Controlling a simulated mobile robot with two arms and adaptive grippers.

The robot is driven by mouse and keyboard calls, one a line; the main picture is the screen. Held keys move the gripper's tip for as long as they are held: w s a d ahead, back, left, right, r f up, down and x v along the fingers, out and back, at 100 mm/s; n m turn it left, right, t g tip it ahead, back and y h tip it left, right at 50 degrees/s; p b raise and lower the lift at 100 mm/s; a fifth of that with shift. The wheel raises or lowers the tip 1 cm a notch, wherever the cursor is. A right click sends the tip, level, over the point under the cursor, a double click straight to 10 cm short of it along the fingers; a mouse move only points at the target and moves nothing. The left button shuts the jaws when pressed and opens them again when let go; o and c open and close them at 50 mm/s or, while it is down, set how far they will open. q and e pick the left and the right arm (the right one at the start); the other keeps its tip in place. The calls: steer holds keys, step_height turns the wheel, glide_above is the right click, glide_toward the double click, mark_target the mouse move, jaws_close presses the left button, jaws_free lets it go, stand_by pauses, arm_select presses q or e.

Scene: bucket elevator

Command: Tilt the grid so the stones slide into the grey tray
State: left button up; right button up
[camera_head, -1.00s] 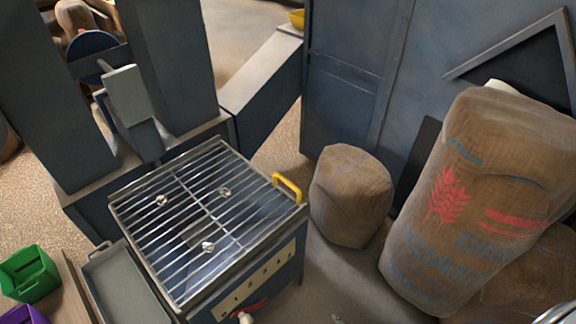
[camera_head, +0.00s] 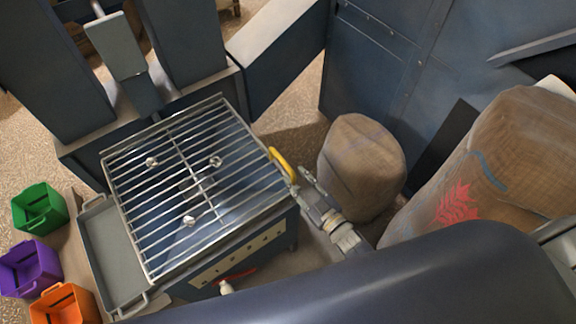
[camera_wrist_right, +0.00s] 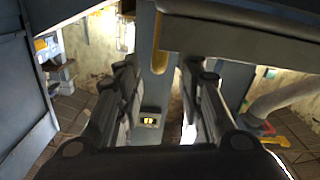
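The metal grid (camera_head: 229,193) lies on top of the blue box, with three small pale stones on its bars: one at the far left (camera_head: 152,162), one right of the middle (camera_head: 216,161) and one nearer the front (camera_head: 189,221). The grey tray (camera_head: 103,243) sits along the grid's left side and looks empty. The yellow handle (camera_head: 283,163) is on the grid's right edge. My right gripper (camera_head: 302,184) is beside this handle. In the right wrist view its fingers (camera_wrist_right: 163,78) are apart, with the yellow handle (camera_wrist_right: 188,68) ahead between them. My left gripper is out of view.
Green (camera_head: 40,208), purple (camera_head: 30,268) and orange (camera_head: 65,304) bins stand left of the tray. A brown sack (camera_head: 361,165) is close behind my right gripper, and a larger sack (camera_head: 500,160) stands farther right. A red lever (camera_head: 237,275) is on the box front.

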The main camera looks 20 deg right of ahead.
mark_target(291, 172)
steer(key=shift+x, duration=2.8)
steer(key=shift+d+f, duration=0.1)
jaws_close()
